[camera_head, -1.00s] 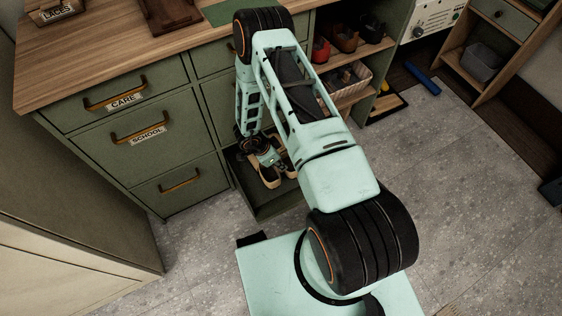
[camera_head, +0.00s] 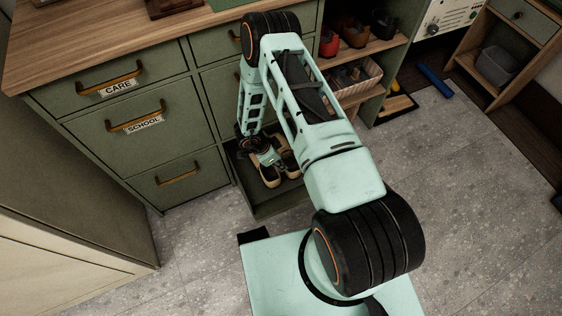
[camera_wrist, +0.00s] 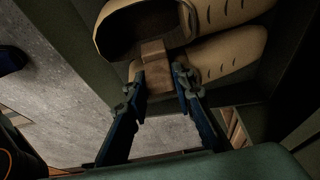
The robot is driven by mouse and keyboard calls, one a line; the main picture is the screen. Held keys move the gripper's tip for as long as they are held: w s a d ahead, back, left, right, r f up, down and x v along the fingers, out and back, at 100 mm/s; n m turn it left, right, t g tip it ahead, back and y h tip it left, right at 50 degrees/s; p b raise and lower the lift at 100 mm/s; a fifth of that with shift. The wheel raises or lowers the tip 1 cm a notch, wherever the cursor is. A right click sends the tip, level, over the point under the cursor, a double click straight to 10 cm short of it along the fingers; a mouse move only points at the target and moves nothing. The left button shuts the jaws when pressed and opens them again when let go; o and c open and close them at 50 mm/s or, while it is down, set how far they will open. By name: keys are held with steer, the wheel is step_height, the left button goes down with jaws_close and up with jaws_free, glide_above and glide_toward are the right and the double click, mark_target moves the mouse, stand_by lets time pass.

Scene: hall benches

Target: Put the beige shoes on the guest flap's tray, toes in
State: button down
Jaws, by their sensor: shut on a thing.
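The pair of beige shoes (camera_head: 270,175) is in the low, open dark green tray (camera_head: 287,206) at the foot of the cabinet in the head view. In the wrist view the beige shoes (camera_wrist: 222,56) lie side by side, with one dark opening at the left and rounded ends to the right. A brown wooden block (camera_wrist: 155,62) sits at their left ends, against or between them. My gripper (camera_wrist: 160,80) is shut on this block, one finger on each side. In the head view my gripper (camera_head: 268,160) is over the shoes; my arm hides part of the tray.
Green drawers labelled CARE (camera_head: 120,84) and SCHOOL (camera_head: 140,118) are shut at left. Shelves with other shoes (camera_head: 353,36) and a basket (camera_head: 352,80) stand at right. A blue object (camera_head: 434,80) lies on the floor (camera_head: 450,160), which is largely clear.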

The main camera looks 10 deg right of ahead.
steer(key=c, duration=1.7)
jaws_free()
steer(key=shift+o, duration=0.2)
steer(key=p+v, duration=0.3)
steer(key=v, duration=0.9)
